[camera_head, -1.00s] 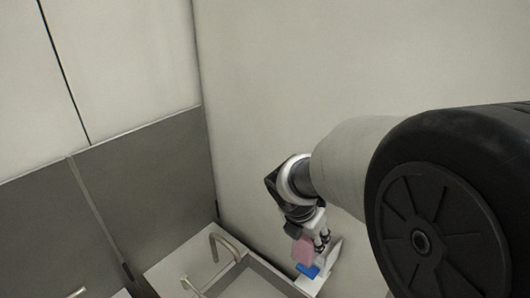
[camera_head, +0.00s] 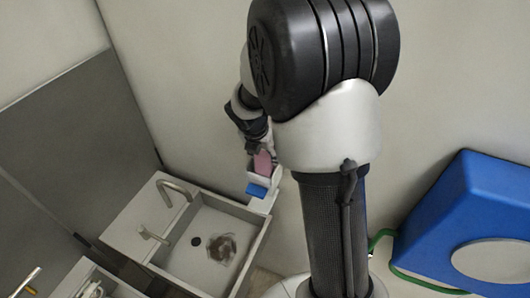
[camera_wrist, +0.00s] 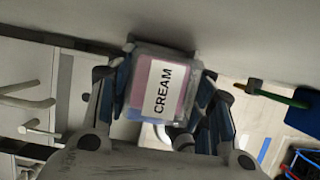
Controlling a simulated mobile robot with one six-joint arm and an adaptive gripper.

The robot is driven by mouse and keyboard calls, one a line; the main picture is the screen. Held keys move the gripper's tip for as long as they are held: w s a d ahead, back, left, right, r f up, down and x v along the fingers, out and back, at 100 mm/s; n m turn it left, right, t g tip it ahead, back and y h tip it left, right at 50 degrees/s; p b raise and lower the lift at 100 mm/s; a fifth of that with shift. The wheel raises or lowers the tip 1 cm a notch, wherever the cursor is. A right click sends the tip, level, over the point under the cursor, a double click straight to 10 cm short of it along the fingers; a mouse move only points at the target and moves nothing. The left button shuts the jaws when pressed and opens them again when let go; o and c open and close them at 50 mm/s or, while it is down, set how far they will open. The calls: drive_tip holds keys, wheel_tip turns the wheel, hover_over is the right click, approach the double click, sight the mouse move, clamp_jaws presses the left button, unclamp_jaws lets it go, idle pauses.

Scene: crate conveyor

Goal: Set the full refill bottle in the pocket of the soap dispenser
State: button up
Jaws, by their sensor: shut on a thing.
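The refill bottle is a pink, see-through block with a white label reading CREAM (camera_wrist: 166,90) in the wrist view. My gripper (camera_wrist: 160,86) is shut on it, one finger on each side. In the head view the pink bottle (camera_head: 263,162) shows just below my gripper (camera_head: 257,148). The soap dispenser, white with a blue front part (camera_head: 257,190), is by the wall at the sink's back corner. The bottle appears at or just above its top; I cannot tell if it is in the pocket. In the wrist view the bottle hides most of the dispenser.
A sink (camera_head: 205,247) with a dark patch in its basin and a curved tap (camera_head: 177,188) lies left of the dispenser. A blue box (camera_head: 465,220) with a green hose (camera_head: 405,275) is at the right. The wall is close behind.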

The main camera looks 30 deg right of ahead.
idle(0.3)
drive_tip(key=o, duration=1.3)
drive_tip(key=shift+f, duration=0.1)
drive_tip(key=shift+r, duration=0.25)
drive_tip(key=s+a+r+m+p, duration=0.1)
drive_tip(key=s+a+r+m, duration=0.25)
drive_tip(key=r, duration=0.45)
drive_tip(key=s+a+r+m+p, duration=0.1)
drive_tip(key=s+a+r+m, duration=0.2)
drive_tip(key=s+r, duration=0.3)
drive_tip(key=s+a+r+m+y, duration=0.1)
drive_tip(key=s+a+m, duration=0.1)
drive_tip(key=s+m, duration=0.3)
drive_tip(key=s+a+r+m+t+y, duration=0.1)
drive_tip(key=s+a+m, duration=0.2)
drive_tip(key=s+m, duration=0.3)
drive_tip(key=s+a+r+m+y, duration=0.1)
drive_tip(key=s+a+r+m, duration=0.1)
drive_tip(key=s+m, duration=0.3)
drive_tip(key=shift+s+a+r+m+t, duration=0.1)
drive_tip(key=shift+a+m+t, duration=0.1)
drive_tip(key=shift+m, duration=0.6)
drive_tip(key=shift+s+a+m+t, duration=0.1)
drive_tip(key=shift+a+m+t, duration=0.1)
drive_tip(key=shift+m, duration=0.55)
